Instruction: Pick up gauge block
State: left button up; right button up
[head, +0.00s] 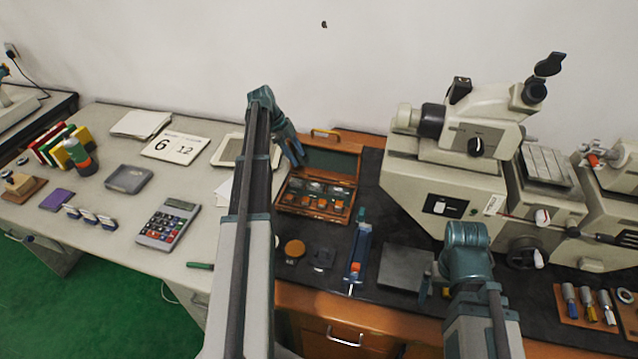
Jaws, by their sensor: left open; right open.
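An open wooden case (284,207) with a green-lined lid stands on the dark mat. Small blocks with orange parts (338,208) sit in its compartments; I cannot tell which one is the gauge block. My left gripper (297,158) is open and hangs by the case's left side, in front of the lid's left edge. Its arm covers part of the desk left of the case. My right gripper (428,288) is open, low over the mat near the front edge, right of a flat dark plate (401,266). It is partly hidden by its own arm.
A blue stand (358,255), an orange-brown disc (294,249) and a small dark block (322,258) lie in front of the case. A large beige measuring machine (425,190) fills the right. A calculator (167,223) lies on the left desk.

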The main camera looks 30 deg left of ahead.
aim_at(315, 184)
pick_arm(q)
jog(key=b+x, duration=1.2)
jog(key=x, duration=0.2)
jog(key=shift+b, duration=0.3)
pick_arm(e)
notch_tip(315, 184, down, 13)
jog(key=shift+r, duration=0.15)
pick_arm(q)
jog(key=shift+s+r, duration=0.1)
jog(key=shift+r, duration=0.05)
pick_arm(e)
jog(key=shift+s+r, duration=0.1)
pick_arm(q)
jog(key=shift+c, duration=0.2)
grip_shut()
